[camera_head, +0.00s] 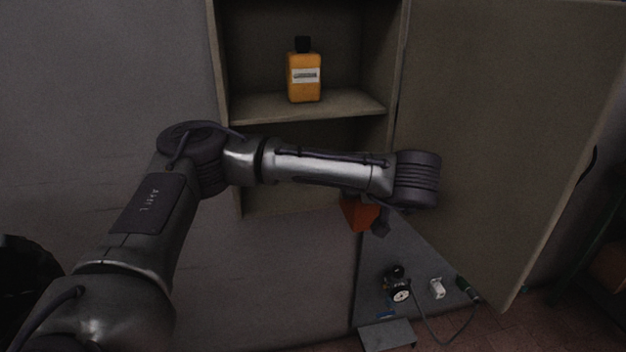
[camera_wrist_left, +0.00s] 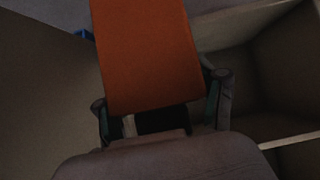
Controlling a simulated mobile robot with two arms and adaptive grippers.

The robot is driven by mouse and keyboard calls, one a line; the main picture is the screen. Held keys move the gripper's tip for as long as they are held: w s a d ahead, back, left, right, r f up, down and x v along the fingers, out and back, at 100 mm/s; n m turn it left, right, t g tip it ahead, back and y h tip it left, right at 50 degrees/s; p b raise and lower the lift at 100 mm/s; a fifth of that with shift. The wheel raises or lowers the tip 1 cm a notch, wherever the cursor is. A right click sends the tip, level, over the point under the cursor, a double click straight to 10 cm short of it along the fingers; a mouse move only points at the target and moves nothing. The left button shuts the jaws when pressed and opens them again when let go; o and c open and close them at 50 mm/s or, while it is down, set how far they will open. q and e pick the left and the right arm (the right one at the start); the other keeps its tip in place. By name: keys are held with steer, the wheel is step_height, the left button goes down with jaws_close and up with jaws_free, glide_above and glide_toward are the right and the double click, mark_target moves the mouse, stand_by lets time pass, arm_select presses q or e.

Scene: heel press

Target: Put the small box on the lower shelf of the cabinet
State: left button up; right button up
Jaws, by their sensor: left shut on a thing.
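The small box is orange-red (camera_head: 360,214) and shows in the head view just below my left wrist, in front of the cabinet opening. In the left wrist view the box (camera_wrist_left: 150,50) sits between the two fingers. My left gripper (camera_wrist_left: 163,105) is shut on it. In the head view the gripper is mostly hidden behind my wrist. The cabinet (camera_head: 218,60) is open. Its lower shelf space (camera_head: 310,132) lies below the middle board and is partly hidden by my arm. My right gripper is not in view.
An orange bottle (camera_head: 304,77) with a black cap stands on the upper shelf (camera_head: 350,104). The cabinet door (camera_head: 490,130) stands open at the right, close to my left wrist. A dark device (camera_head: 398,285) and a grey plate (camera_head: 387,334) are low down at the right.

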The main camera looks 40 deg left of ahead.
arm_select(q)
steer(key=w+a+p, duration=0.1)
steer(key=w+a, duration=0.1)
steer(key=a, duration=0.1)
steer(key=w+a+p, duration=0.1)
steer(key=w+a, duration=0.2)
steer(key=w+a+p, duration=0.1)
steer(key=w+a, duration=0.2)
steer(key=shift+w+a+r, duration=0.1)
steer(key=shift+a+r, duration=0.05)
steer(key=shift+a, duration=0.2)
steer(key=shift+w+a+p, duration=0.55)
steer(key=shift+w+a, duration=1)
steer(key=shift+a, duration=0.15)
steer(key=shift+w+a+f, duration=0.1)
steer(key=shift+a+f, duration=0.05)
steer(key=shift+f, duration=0.1)
steer(key=shift+f+p, duration=0.3)
steer(key=shift+f, duration=0.3)
steer(key=o, duration=1.3)
steer(key=shift+o, duration=0.2)
steer(key=shift+r, duration=0.1)
